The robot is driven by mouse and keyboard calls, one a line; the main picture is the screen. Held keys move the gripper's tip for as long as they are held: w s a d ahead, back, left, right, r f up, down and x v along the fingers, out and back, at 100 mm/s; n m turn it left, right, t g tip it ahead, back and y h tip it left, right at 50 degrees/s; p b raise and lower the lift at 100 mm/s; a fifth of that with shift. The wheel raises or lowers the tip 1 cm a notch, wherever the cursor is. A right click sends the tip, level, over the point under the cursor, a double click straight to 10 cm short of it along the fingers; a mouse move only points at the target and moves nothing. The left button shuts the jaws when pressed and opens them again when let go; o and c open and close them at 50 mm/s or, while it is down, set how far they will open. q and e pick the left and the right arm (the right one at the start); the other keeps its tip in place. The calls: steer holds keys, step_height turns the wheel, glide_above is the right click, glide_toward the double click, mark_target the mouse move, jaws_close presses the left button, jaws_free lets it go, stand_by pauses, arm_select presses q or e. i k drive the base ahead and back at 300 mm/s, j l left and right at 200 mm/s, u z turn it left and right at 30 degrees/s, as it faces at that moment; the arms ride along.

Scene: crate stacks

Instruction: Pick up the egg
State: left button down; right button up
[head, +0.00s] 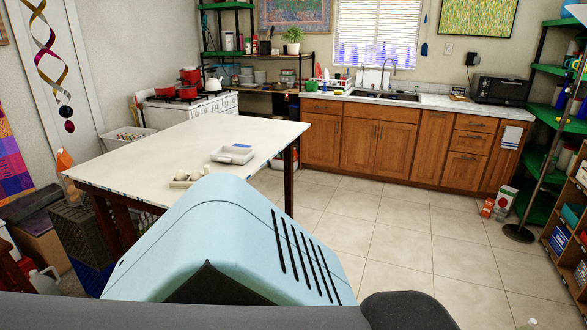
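Small pale rounded objects that look like eggs (180,175) sit in a low cream holder (178,184) near the front edge of the white-topped table (150,160). They are small in the picture, and I cannot tell how many there are. A shallow pale grey-white container (232,154) stands behind them and to the right on the same table. Neither of my grippers shows in the head view. My own body fills the lower middle and hides part of the table's front edge and the floor.
Wooden cabinets (385,140) with a sink and a toaster oven (501,89) line the back wall. A stove (190,104) with red pots stands behind the table. A dark crate (78,235) is at the left. The tiled floor (400,215) right of the table is clear.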

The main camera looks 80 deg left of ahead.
mark_target(181, 176)
steer(key=u, duration=3.35)
